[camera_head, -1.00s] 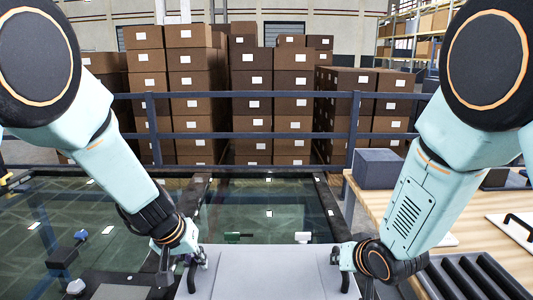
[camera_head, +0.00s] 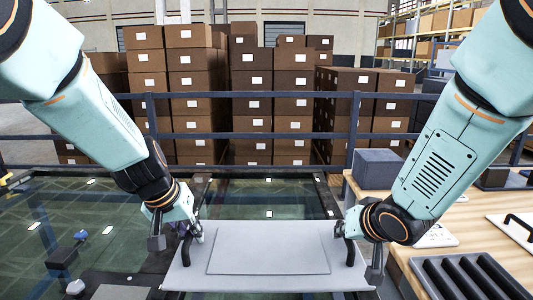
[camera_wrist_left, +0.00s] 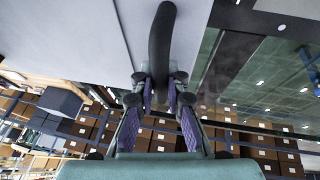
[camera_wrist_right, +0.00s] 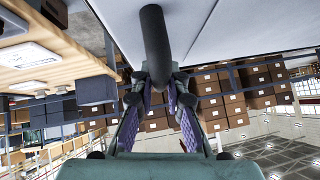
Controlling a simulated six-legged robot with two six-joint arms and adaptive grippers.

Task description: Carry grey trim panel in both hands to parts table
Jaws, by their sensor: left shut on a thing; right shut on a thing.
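The grey trim panel (camera_head: 268,247) is a flat light-grey sheet with a raised middle and a black handle at each end. It is held roughly level in front of me in the head view. My left gripper (camera_head: 192,232) is shut on the panel's left handle, which shows in the left wrist view (camera_wrist_left: 160,45). My right gripper (camera_head: 345,230) is shut on the right handle, seen in the right wrist view (camera_wrist_right: 155,45). The wooden parts table (camera_head: 470,240) stands at the right of the head view, to the right of the panel.
On the table are a grey-blue box (camera_head: 377,168), a black roller rack (camera_head: 462,278) and a white panel with a black handle (camera_head: 515,228). A dark glass-topped surface (camera_head: 85,220) lies left and beyond. A blue rail (camera_head: 250,136) and stacked cartons (camera_head: 190,75) stand behind.

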